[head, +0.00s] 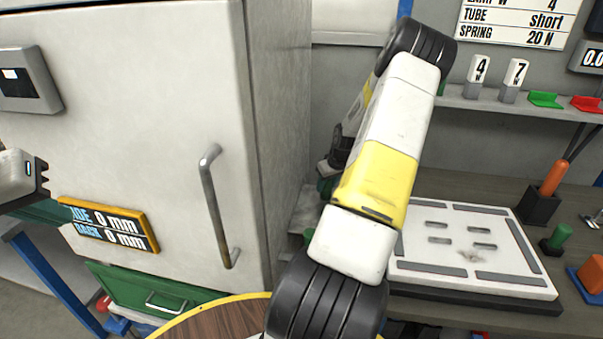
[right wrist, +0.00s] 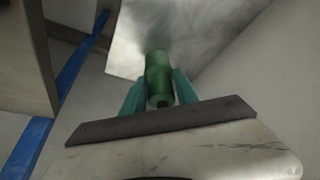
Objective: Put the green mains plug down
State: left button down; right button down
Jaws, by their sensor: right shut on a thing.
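The green mains plug (right wrist: 157,72) shows in the right wrist view as a green cylinder between the two teal fingers of my right gripper (right wrist: 159,88). My right gripper is shut on it. A pale metallic surface lies beyond the plug; I cannot tell whether the plug touches it. In the head view my right arm hides most of this gripper and the plug, beside the grey cabinet's side wall. My left gripper (head: 40,178) is at the left edge of the head view, in front of the cabinet, only partly in view; its opening cannot be made out.
A tall grey cabinet (head: 130,110) with a bar handle (head: 213,210) fills the left. A white slotted plate (head: 470,215) lies on the bench to the right. A round wooden top (head: 225,318) is at the bottom.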

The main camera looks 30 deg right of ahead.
jog(key=c, duration=0.9)
grip_release()
jog(key=shift+f, duration=0.1)
jog(key=shift+c, duration=0.2)
jog(key=v, duration=1.2)
